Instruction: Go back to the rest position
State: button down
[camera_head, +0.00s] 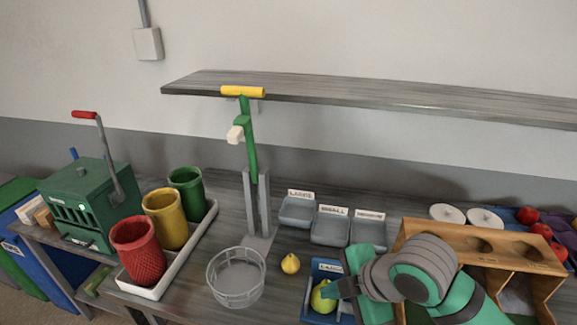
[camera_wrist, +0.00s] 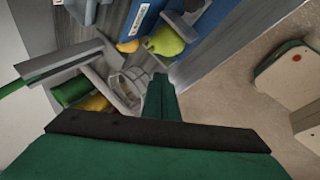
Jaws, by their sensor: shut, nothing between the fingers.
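My gripper (camera_head: 338,289) is at the front right of the workbench in the head view, over the blue bin (camera_head: 312,317). It is shut and empty. A green pear (camera_head: 318,299) lies in that bin, partly behind my gripper. In the wrist view my shut green fingers (camera_wrist: 160,88) point toward the bench edge. The pear (camera_wrist: 166,41) shows just beyond them, and I cannot tell the exact gap.
A wire basket (camera_head: 236,302) and a small yellow fruit (camera_head: 290,264) sit left of the bin. A green lever press (camera_head: 250,150) stands behind. Grey trays (camera_head: 330,240) are at the back. A wooden rack (camera_head: 440,233) is close to my arm. A shelf (camera_head: 370,98) overhangs the bench.

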jog(key=w+a+r+m+t+y, duration=0.4)
jog(key=w+a+r+m+t, duration=0.15)
jog(key=a, duration=0.25)
jog(key=w+a+r+m+t+y, duration=0.35)
jog(key=a+r+t, duration=0.25)
jog(key=a, duration=0.2)
jog(key=s+d+f+m+t+h, duration=0.1)
jog(key=s+d+f+m+h, duration=0.1)
jog(key=s+f+m+h, duration=0.75)
jog(key=s+d+f+m+t+h, duration=0.1)
jog(key=s+f+m+h, duration=0.45)
jog(key=f, duration=0.85)
jog(key=s+d+f+n+g+y, duration=0.1)
jog(key=s+f, duration=0.3)
jog(key=s, duration=0.7)
jog(key=s+d+f+n+g+y, duration=0.1)
jog(key=s+d+f+g+y, duration=0.1)
jog(key=s, duration=0.9)
notch_tip(320, 180, down, 2)
jog(key=shift+d+f+n, duration=0.1)
jog(key=shift+d+n, duration=0.2)
jog(key=shift+d, duration=0.25)
